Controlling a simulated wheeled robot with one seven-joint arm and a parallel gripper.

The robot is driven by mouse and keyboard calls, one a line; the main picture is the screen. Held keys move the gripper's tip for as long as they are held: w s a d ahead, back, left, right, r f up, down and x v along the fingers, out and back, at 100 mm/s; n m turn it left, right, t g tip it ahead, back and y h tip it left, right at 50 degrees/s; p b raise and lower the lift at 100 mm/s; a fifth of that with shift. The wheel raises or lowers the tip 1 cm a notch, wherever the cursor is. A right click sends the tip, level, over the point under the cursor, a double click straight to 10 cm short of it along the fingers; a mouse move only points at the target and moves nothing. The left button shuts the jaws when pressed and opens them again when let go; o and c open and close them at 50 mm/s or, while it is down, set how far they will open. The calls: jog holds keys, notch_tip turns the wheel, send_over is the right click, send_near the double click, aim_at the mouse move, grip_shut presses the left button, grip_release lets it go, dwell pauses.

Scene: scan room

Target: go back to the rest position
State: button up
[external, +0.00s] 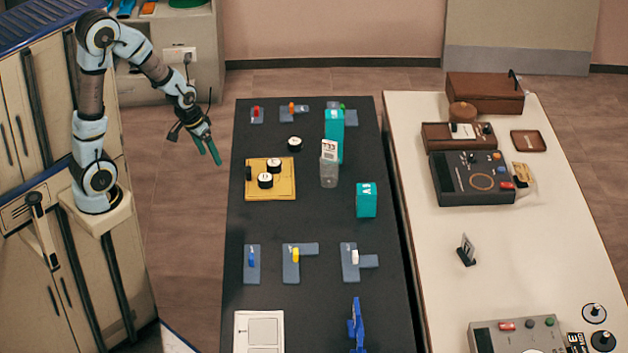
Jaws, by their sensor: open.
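My gripper (208,151) is open and empty, its green fingers pointing down. It hangs in the air to the left of the black table (320,222), in the upper left of the external view. My arm reaches up from its base, bends over at the top and comes down to the right. Nothing is between the fingers, and the gripper appears apart from the table and everything on it.
The black table holds a yellow tray (285,192) with black-and-white discs, teal boxes (367,200), a clear container (329,172) and several grey holders with coloured pegs. A white table (540,250) with devices stands right. Floor (185,230) between cabinet and black table is clear.

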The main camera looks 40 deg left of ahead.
jog(key=s+a+g+y, duration=0.1)
jog(key=s+a, duration=0.3)
jog(key=s, duration=0.1)
jog(key=shift+s+f+g, duration=0.2)
jog(key=shift+s+g, duration=0.1)
dwell(0.8)
